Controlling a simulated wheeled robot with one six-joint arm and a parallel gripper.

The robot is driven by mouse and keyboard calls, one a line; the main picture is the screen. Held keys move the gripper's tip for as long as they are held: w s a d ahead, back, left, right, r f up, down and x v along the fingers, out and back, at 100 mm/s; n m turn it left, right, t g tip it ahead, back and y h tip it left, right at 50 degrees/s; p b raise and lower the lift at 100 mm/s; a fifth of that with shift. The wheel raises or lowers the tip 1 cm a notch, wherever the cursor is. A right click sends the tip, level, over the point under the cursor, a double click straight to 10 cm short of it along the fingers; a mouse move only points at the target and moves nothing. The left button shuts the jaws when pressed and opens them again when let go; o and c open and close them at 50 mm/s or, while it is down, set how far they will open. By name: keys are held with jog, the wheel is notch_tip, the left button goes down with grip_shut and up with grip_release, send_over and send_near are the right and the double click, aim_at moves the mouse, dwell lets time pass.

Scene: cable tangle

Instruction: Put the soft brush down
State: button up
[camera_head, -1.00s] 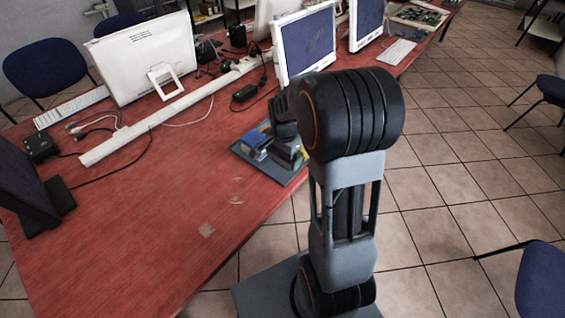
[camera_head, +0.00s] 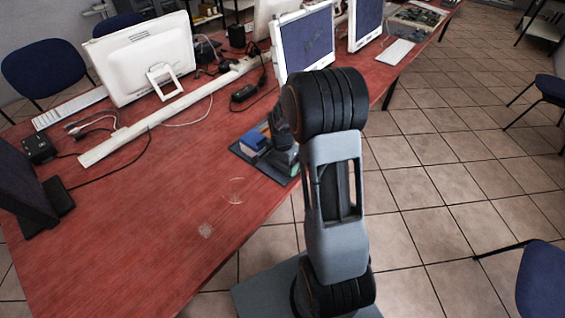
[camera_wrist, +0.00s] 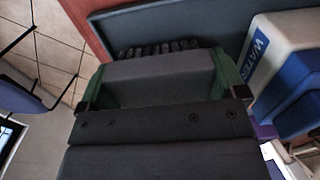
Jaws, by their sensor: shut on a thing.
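My gripper (camera_wrist: 160,88) is shut on the soft brush, a grey block (camera_wrist: 158,68) with a row of black bristles (camera_wrist: 158,47) at its far side. A green-sided finger shows at each end of the block in the wrist view. In the head view my gripper (camera_head: 287,165) is low over the right part of a dark tray (camera_head: 243,152) at the table's edge; my arm hides the brush there. The tray also shows behind the bristles in the wrist view (camera_wrist: 195,22). I cannot tell whether the brush touches the tray.
A blue and white box (camera_head: 254,141) stands on the tray, close to the right of my gripper in the wrist view (camera_wrist: 285,60). The red table (camera_head: 130,220) is clear at the front left.

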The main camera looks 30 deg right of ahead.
jog(key=shift+f, duration=0.2)
jog(key=o, duration=0.6)
notch_tip(320, 180, up, 12)
jog(key=s+a+r+n+t, duration=0.1)
jog(key=s+a+r+n, duration=0.1)
jog(key=s+a+n, duration=0.2)
jog(key=s+a+r+n+t, duration=0.2)
jog(key=s+a+n, duration=0.3)
jog(key=s+n, duration=0.4)
jog(key=s+r+p, duration=0.1)
jog(key=s, duration=0.2)
jog(key=shift+a+r, duration=0.15)
jog(key=shift+r, duration=0.15)
jog(key=shift+r, duration=0.1)
